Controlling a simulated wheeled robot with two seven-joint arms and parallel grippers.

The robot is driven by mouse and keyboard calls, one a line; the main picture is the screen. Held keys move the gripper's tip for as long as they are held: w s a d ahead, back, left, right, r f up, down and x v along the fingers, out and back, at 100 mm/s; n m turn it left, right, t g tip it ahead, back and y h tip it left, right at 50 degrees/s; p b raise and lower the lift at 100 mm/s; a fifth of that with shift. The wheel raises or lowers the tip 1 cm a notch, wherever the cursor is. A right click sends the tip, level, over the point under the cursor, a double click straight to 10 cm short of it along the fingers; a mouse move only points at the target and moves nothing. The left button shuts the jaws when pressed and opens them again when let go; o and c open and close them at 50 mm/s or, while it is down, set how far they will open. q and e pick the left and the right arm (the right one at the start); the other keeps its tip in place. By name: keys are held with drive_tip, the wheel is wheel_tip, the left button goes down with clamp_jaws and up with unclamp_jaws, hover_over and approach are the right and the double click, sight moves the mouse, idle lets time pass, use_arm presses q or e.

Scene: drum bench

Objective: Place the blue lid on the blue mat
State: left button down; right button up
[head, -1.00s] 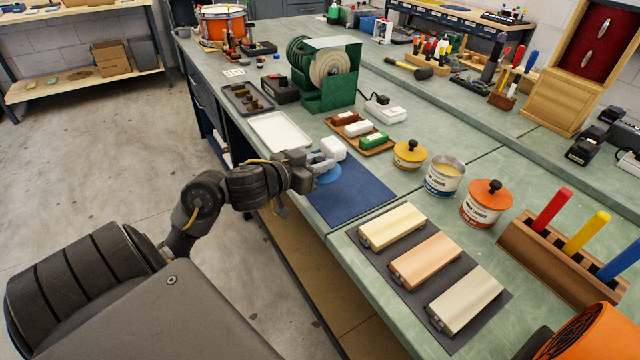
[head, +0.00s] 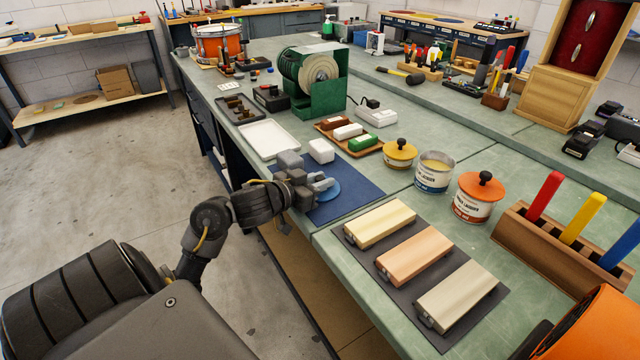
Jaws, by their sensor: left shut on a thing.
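The blue lid (head: 331,191) is a light blue disc. My left gripper (head: 321,186) is shut on it, reaching in from the left edge of the bench. The dark blue mat (head: 358,187) lies flat on the bench, and the lid is seen over its left-middle part. I cannot tell whether the lid touches the mat. The gripper hides part of the lid and the mat's left side. An open blue-labelled can (head: 434,172) without a lid stands right of the mat. My right gripper is not in view.
A white block (head: 321,151) sits by the mat's far edge. A white tray (head: 268,139) and a brown tray (head: 369,151) of blocks lie beyond. A yellow-lidded can (head: 400,154) and an orange-lidded can (head: 479,197) flank the open can. Wooden blocks (head: 414,258) lie nearer.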

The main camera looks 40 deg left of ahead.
use_arm(q)
drive_tip(key=shift+s+r, duration=0.1)
drive_tip(key=shift+s, duration=0.1)
drive_tip(key=shift+w, duration=0.1)
drive_tip(key=c, duration=1.3)
unclamp_jaws()
drive_tip(key=shift+o, duration=0.3)
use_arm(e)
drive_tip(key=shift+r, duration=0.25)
use_arm(q)
drive_tip(key=shift+s+r, duration=0.1)
drive_tip(key=shift+s, duration=0.15)
drive_tip(key=p+v, duration=0.2)
drive_tip(key=v, duration=0.6)
drive_tip(key=shift+s+r, duration=0.1)
drive_tip(key=shift+s, duration=0.05)
drive_tip(key=shift+p+v, duration=0.6)
drive_tip(key=shift+v, duration=1.05)
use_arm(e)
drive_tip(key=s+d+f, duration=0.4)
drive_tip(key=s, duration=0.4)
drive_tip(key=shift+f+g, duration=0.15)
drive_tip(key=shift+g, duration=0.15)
